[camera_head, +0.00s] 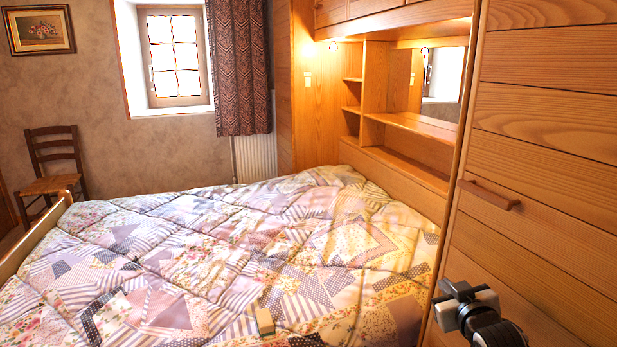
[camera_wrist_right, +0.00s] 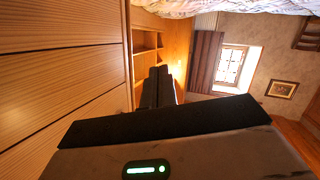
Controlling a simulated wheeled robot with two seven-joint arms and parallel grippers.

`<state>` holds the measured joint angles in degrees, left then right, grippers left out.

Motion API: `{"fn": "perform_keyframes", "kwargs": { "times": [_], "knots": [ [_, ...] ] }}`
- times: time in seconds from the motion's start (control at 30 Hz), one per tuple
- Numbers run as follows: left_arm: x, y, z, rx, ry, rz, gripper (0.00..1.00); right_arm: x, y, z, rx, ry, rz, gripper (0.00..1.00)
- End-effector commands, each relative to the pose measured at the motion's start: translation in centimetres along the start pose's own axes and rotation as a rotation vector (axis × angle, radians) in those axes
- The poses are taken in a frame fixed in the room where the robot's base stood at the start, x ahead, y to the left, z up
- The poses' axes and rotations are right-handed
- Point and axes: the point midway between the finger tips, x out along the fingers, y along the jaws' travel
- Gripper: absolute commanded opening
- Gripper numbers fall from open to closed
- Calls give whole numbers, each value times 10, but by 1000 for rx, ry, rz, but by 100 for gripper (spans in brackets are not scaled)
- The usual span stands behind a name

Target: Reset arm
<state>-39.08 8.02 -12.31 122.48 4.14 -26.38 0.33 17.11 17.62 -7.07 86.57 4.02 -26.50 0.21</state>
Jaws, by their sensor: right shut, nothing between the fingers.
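My right gripper (camera_head: 453,289) is at the lower right of the head view, in front of the wooden cabinet door (camera_head: 545,190) and below its handle (camera_head: 488,194). It is shut and holds nothing. In the right wrist view its dark fingers (camera_wrist_right: 157,86) are together in the middle, with wood panels on the left. I see clear space between the gripper and the handle. My left gripper is not in view.
A bed with a patchwork quilt (camera_head: 200,255) fills the lower left and middle. Open wooden shelves (camera_head: 410,125) stand behind the bed. A chair (camera_head: 55,160) is far left. The air above the bed is free.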

Motion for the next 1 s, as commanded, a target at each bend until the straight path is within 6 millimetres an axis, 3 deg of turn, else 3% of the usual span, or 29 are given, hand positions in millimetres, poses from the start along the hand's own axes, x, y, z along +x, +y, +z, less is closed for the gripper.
{"fn": "perform_keyframes", "kwargs": {
  "times": [0.03, 0.17, 0.3, 0.4, 0.5, 0.6, 0.73, 1.0],
  "knots": [
    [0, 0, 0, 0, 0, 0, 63, -14, -20, 22, 7, -24, -32, 0],
    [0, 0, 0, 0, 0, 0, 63, -57, -70, 70, 33, -82, -112, 0],
    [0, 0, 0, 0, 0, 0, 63, -130, -127, 120, 90, -162, -209, 0],
    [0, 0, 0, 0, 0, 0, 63, -186, -159, 143, 144, -219, -264, 0],
    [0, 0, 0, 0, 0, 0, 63, -232, -178, 154, 192, -264, -299, 0],
    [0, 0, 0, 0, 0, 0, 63, -262, -189, 157, 227, -295, -319, 0],
    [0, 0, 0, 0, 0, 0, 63, -279, -195, 158, 250, -314, -328, 0],
    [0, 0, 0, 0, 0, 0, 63, -280, -195, 158, 251, -315, -328, 0]
  ]
}}
